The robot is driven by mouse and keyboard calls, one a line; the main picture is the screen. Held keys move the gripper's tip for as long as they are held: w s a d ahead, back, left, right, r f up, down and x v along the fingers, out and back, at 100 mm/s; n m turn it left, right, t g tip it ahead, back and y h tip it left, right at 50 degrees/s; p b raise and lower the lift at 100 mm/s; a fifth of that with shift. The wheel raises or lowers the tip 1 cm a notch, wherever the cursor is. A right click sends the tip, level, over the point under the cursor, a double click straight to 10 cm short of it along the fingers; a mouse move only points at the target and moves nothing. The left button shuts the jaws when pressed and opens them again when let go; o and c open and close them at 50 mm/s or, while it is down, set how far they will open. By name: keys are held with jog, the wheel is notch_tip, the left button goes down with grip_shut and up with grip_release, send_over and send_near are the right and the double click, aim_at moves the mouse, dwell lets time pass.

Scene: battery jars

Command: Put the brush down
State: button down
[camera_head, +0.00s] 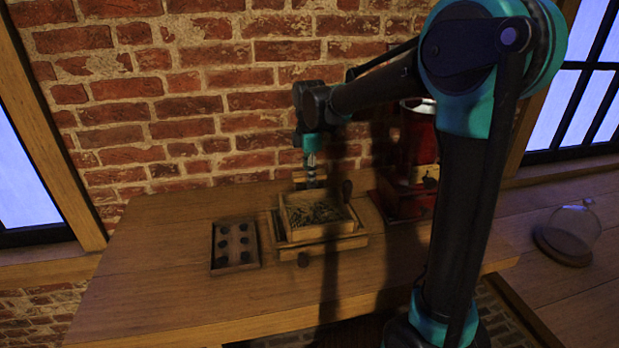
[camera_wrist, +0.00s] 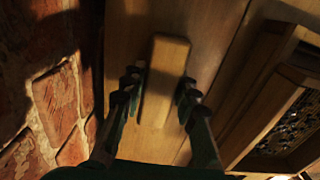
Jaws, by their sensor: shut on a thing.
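The brush shows in the wrist view as a pale wooden block (camera_wrist: 167,62) between my two fingers. Its bristles are hidden. My gripper (camera_wrist: 160,90) is shut on it, with one finger at each long side. In the head view my gripper (camera_head: 312,176) points down behind the wooden box, near the brick wall. The brush is mostly hidden there, and only a bit of wood shows around the fingertips. I cannot tell whether the brush touches the wooden table (camera_head: 180,290).
A wooden box (camera_head: 322,232) with dark bits inside stands just in front of my gripper. A tray (camera_head: 236,267) with several dark round pieces lies left of it. A red machine (camera_head: 415,150) stands to the right, and a glass dome (camera_head: 572,230) farther right. The table's left part is clear.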

jog(key=shift+f, duration=0.15)
jog(key=c, duration=1.2)
grip_release()
jog(key=shift+o, duration=0.2)
notch_tip(320, 180, up, 12)
